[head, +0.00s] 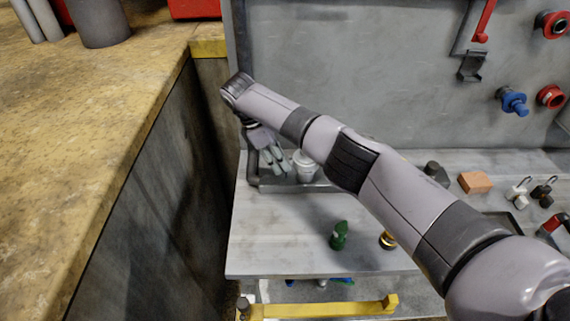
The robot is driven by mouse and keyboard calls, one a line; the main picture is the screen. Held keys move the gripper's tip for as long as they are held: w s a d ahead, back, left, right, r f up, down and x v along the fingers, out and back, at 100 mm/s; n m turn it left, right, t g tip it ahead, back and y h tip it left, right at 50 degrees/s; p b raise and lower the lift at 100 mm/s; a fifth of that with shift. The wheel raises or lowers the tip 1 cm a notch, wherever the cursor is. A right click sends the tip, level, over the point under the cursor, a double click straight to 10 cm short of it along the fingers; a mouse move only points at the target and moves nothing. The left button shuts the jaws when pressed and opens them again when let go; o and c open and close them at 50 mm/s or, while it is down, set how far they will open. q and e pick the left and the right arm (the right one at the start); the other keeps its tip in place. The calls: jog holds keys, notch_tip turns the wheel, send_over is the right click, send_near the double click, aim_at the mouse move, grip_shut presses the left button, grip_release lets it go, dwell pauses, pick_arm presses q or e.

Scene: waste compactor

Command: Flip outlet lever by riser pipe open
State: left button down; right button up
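My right arm comes in from the lower right and crosses the picture. My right gripper (273,160) points down at the left end of the workbench. Its fingers show small, and whether they are apart or closed is unclear. A dark pipe (252,168) bends up from the bench just left of the gripper and may be the riser pipe. I cannot make out an outlet lever beside it; the gripper and wrist cover part of that spot. A white container (305,168) stands just right of the fingers. My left gripper is not in view.
The bench (285,235) carries a green object (339,235), a gold-banded item (387,240) and an orange block (475,182). A red lever (485,18), red fittings and a blue valve (512,100) are on the grey back panel. A yellow-topped counter (80,130) borders the left.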

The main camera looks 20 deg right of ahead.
aim_at(285, 174)
jog(key=x, duration=0.2)
jog(key=shift+d+f, duration=0.2)
jog(key=shift+f, duration=0.1)
jog(key=shift+d+f, duration=0.1)
jog(key=shift+f, duration=0.25)
jog(key=shift+s+f, duration=0.1)
jog(key=shift+f, duration=0.15)
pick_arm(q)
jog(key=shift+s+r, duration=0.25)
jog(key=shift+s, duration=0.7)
pick_arm(e)
jog(key=shift+c, duration=0.3)
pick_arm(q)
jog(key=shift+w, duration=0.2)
pick_arm(e)
grip_shut()
